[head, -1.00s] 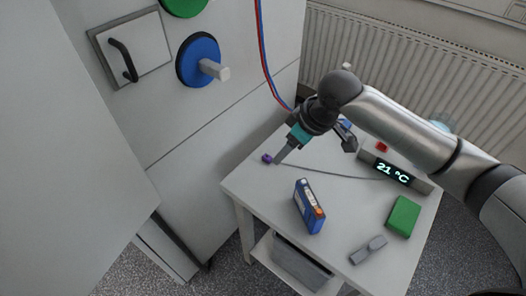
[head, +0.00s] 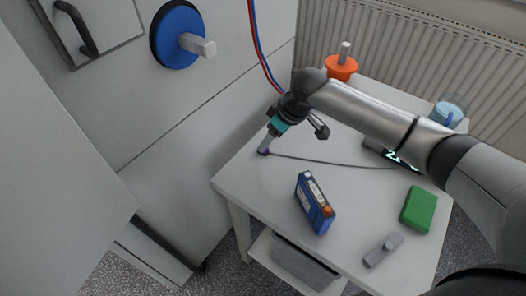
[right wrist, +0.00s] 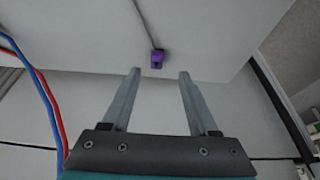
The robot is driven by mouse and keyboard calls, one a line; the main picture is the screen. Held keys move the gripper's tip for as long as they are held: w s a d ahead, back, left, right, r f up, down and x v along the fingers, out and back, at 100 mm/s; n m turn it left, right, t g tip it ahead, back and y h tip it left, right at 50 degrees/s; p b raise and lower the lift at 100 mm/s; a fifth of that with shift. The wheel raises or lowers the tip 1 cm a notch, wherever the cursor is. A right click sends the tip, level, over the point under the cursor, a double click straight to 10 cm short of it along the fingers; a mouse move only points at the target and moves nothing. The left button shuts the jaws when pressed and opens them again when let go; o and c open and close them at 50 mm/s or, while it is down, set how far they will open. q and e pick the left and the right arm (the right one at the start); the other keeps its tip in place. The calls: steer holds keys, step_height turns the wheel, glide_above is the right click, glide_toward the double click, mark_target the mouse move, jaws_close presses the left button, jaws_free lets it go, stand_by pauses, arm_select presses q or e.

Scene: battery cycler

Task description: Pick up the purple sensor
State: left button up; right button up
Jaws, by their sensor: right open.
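The small purple sensor (head: 263,152) lies near the left edge of the white table (head: 240,185), with a thin grey cable running from it to the right. My right gripper (head: 264,149) is over it in the head view, and its fingers partly hide it. In the right wrist view the purple sensor (right wrist: 157,58) shows just beyond and between the two fingertips. My right gripper (right wrist: 158,72) is open, and nothing is between its fingers. My left gripper is not in view.
A blue battery pack (head: 315,202), a green block (head: 418,209) and a grey clamp-like part (head: 383,250) are on the table. A display (head: 402,160) is partly behind my right arm. Red and blue cables (head: 262,55) hang by the cabinet, left of the gripper.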

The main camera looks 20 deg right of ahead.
steer(key=shift+w+f, duration=0.15)
steer(key=shift+f, duration=0.1)
steer(key=b+x, duration=0.2)
steer(key=x, duration=0.3)
steer(key=shift+w+d, duration=0.15)
steer(key=shift+w, duration=0.05)
steer(key=shift+r, duration=0.1)
jaws_close()
